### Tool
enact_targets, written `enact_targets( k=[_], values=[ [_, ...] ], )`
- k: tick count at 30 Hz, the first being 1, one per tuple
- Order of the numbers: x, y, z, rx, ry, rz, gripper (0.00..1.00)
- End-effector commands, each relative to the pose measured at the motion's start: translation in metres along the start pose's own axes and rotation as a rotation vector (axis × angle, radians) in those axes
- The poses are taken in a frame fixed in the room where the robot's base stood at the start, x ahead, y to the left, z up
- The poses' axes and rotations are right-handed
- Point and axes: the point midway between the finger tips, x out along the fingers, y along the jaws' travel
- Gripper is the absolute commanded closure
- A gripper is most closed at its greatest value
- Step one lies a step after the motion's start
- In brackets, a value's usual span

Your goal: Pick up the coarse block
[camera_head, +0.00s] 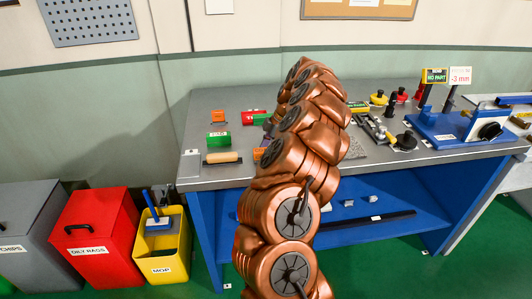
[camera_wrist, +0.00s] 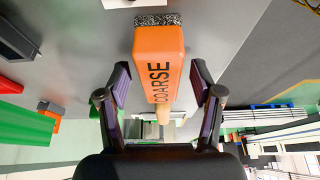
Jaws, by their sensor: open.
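The coarse block (camera_wrist: 158,60) is orange with black COARSE lettering and a speckled grey strip at its far end. In the wrist view it lies between the two fingers of my gripper (camera_wrist: 160,88), lengthwise. The fingers are open, with visible gaps on both sides, and touch neither side of it. In the head view my arm covers my gripper, and I cannot tell which orange patch there is the coarse block.
The grey workbench (camera_head: 205,105) holds a green box (camera_head: 218,139), a wooden-handled tool (camera_head: 222,157), a red box (camera_head: 253,117) and an orange piece (camera_head: 219,117). A blue fixture (camera_head: 450,125) stands at right. Red (camera_head: 95,225) and yellow (camera_head: 162,250) bins stand left.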

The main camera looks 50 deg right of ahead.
Motion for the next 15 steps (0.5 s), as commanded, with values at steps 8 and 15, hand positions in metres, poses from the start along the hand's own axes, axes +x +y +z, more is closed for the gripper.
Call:
enact_targets(
  k=[8, 15],
  values=[
    [-0.0001, 0.0002, 0.0002, 0.000, 0.000, 0.001, 0.47],
    [-0.0003, 0.0002, 0.0002, 0.000, -0.001, 0.001, 0.72]
  ],
)
